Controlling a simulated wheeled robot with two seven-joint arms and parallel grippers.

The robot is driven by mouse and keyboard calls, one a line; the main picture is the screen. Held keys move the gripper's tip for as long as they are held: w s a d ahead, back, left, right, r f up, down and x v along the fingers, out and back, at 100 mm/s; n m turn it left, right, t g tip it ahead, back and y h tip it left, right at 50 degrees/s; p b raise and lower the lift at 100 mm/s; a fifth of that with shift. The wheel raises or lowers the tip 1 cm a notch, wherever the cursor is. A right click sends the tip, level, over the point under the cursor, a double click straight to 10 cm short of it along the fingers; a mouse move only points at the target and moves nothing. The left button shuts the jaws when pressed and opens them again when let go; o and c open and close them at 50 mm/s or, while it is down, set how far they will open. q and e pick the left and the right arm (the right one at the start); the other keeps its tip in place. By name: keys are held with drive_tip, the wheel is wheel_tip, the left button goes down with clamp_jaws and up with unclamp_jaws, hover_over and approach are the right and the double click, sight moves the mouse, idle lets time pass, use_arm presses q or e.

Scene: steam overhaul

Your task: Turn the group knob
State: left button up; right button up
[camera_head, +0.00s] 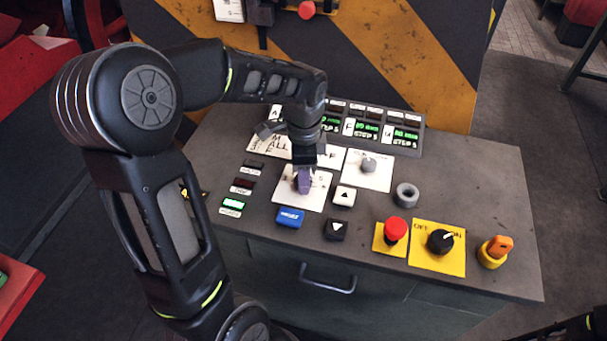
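The grey control desk (480,180) carries several knobs on white plates. A plate at the left rear (262,145) has printing that seems to include "M" and "ALL", with a grey knob-like part (266,131) partly behind my arm. A purple knob (304,182) stands on the plate in front of it, and a grey knob (369,163) on the plate to the right. I cannot read a "group" label. My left gripper (307,163) points down right over the purple knob. Its fingers overlap the knob's top, and their contact and opening are unclear. My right gripper is out of view.
A red mushroom button (396,228), black rotary switch (440,241) and orange switch (496,250) stand at the front right. A blue button (290,217) and two arrow buttons are close to the gripper. Green displays (365,130) line the back. The desk's right side is clear.

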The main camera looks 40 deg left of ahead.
use_arm(q)
drive_tip(key=o, duration=0.4)
drive_tip(key=shift+c, duration=0.2)
wheel_tip(320, 180, up, 8)
drive_tip(key=shift+f+b, duration=0.1)
drive_tip(key=shift+b, duration=0.25)
idle(0.4)
